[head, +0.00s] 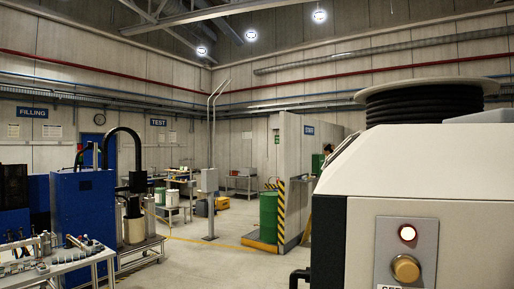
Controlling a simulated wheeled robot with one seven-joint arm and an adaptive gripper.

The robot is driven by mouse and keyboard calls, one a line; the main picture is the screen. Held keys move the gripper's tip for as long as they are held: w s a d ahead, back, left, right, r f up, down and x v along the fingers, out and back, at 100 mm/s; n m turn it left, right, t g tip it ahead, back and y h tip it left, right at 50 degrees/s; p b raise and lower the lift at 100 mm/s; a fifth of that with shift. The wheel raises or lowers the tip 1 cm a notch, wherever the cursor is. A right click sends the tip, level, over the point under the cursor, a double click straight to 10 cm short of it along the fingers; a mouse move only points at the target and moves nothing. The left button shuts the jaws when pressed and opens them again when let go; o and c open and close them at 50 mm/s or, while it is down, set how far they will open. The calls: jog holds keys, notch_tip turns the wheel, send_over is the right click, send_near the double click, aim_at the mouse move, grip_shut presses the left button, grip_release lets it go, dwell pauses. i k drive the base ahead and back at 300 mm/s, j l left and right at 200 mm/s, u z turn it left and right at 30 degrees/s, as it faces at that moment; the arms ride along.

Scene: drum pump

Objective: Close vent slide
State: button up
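I cannot make out a vent slide in the head view. A green drum (267,217) stands upright on the floor near the middle, on a low yellow-edged platform (259,242), well away from me. No pump can be made out on it. My gripper is not in view.
A cream housing (455,165) with a lit round button (407,233), a brass-coloured knob (406,268) and a coiled black hose (424,104) on top fills the right. A bench with metal parts (65,262) and a blue cabinet (83,225) stand left. Floor (212,268) between is clear.

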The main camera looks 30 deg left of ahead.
aim_at(328, 148)
jog(key=j+u, duration=0.25)
jog(key=j, duration=0.35)
jog(key=i+j+u, duration=0.25)
jog(key=j, duration=0.3)
jog(key=j+z, duration=0.15)
jog(key=j, duration=0.25)
jog(key=i+j+z, duration=0.1)
jog(key=j, duration=0.35)
